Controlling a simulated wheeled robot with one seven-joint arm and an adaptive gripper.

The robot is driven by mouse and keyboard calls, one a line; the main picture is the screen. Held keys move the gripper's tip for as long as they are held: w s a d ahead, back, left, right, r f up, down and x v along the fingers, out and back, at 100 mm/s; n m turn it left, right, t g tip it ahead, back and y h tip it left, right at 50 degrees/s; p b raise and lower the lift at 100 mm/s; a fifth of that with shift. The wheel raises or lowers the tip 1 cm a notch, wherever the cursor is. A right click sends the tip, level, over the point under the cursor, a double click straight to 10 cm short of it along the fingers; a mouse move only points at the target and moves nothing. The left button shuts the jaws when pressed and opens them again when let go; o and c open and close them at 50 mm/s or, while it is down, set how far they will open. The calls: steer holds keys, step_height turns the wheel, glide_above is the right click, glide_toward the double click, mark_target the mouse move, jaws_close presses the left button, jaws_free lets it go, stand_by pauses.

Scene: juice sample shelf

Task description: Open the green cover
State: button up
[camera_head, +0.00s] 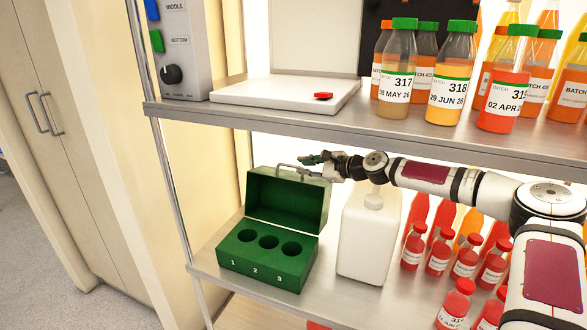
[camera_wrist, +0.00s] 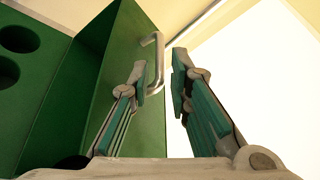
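The green box (camera_head: 262,266) stands on the lower shelf, with three round holes numbered 1, 2 and 3. Its green cover (camera_head: 288,198) is raised, standing up at the back edge of the box. A metal handle (camera_head: 290,167) is on the cover's upper edge. My gripper (camera_head: 308,161) is at the handle, above the cover. In the wrist view my gripper (camera_wrist: 160,78) is open, its two fingers apart. The handle (camera_wrist: 157,58) shows in the gap, close to the left finger; whether they touch I cannot tell.
A white jug (camera_head: 366,240) stands right of the box, below my arm. Small red-capped bottles (camera_head: 438,258) fill the lower shelf farther right. The upper shelf (camera_head: 370,128) carries juice bottles (camera_head: 450,78), a white plate with a red piece (camera_head: 323,96), and a control panel (camera_head: 182,50).

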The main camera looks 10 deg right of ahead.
mark_target(294, 166)
steer(key=shift+x, duration=2.7)
steer(key=shift+s, duration=0.1)
jaws_close()
